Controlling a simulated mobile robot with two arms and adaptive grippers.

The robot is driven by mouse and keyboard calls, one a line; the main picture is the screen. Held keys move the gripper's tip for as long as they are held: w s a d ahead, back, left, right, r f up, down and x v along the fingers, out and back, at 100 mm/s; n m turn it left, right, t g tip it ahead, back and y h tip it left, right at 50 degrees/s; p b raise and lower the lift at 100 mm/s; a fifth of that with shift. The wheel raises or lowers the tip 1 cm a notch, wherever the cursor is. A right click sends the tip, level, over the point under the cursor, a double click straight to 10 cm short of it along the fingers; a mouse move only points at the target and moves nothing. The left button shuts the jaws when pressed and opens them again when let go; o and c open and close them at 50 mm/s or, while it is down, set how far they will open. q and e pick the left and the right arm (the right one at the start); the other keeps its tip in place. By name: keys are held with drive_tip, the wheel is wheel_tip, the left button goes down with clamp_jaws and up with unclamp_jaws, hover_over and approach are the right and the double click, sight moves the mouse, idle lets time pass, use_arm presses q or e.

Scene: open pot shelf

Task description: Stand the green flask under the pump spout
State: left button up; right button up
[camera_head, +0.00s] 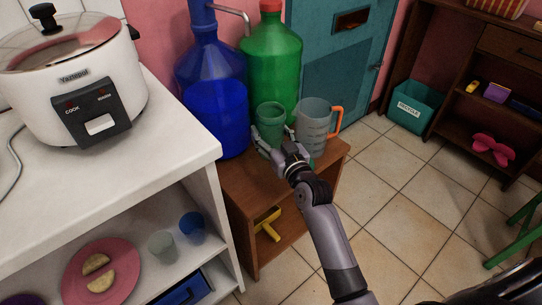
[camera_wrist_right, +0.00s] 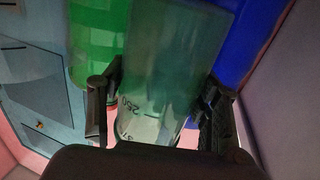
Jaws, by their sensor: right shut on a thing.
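The green flask (camera_head: 270,123) is a translucent green beaker with dark markings. It is upright at the small wooden stand, in front of the big green bottle. My right gripper (camera_head: 276,145) is shut on it from the front, one finger on each side. The wrist view shows the flask (camera_wrist_right: 170,75) between both fingers (camera_wrist_right: 158,108). I cannot tell whether its base touches the wood. The metal pump spout (camera_head: 230,10) curves right from the top of the blue jug (camera_head: 212,95), above and behind the flask, to its left. My left gripper is not in view.
The green bottle (camera_head: 272,65) stands close behind the flask. A clear measuring jug with an orange handle (camera_head: 313,125) stands close at its right. The wooden stand (camera_head: 245,188) has a bare front left part. A white counter (camera_head: 165,140) with a cooker (camera_head: 75,75) is at left.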

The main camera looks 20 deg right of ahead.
sight(271, 142)
wheel_tip(271, 142, down, 2)
drive_tip(key=shift+f+b, duration=0.35)
drive_tip(key=shift+f, duration=0.25)
wheel_tip(271, 142, down, 2)
drive_tip(key=shift+f+b, duration=0.2)
drive_tip(key=shift+b, duration=0.35)
drive_tip(key=shift+f+b, duration=0.3)
drive_tip(key=shift+f, duration=0.55)
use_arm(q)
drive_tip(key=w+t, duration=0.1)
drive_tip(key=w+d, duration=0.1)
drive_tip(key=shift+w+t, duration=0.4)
use_arm(e)
drive_tip(key=shift+f, duration=0.1)
drive_tip(key=o, duration=1.2)
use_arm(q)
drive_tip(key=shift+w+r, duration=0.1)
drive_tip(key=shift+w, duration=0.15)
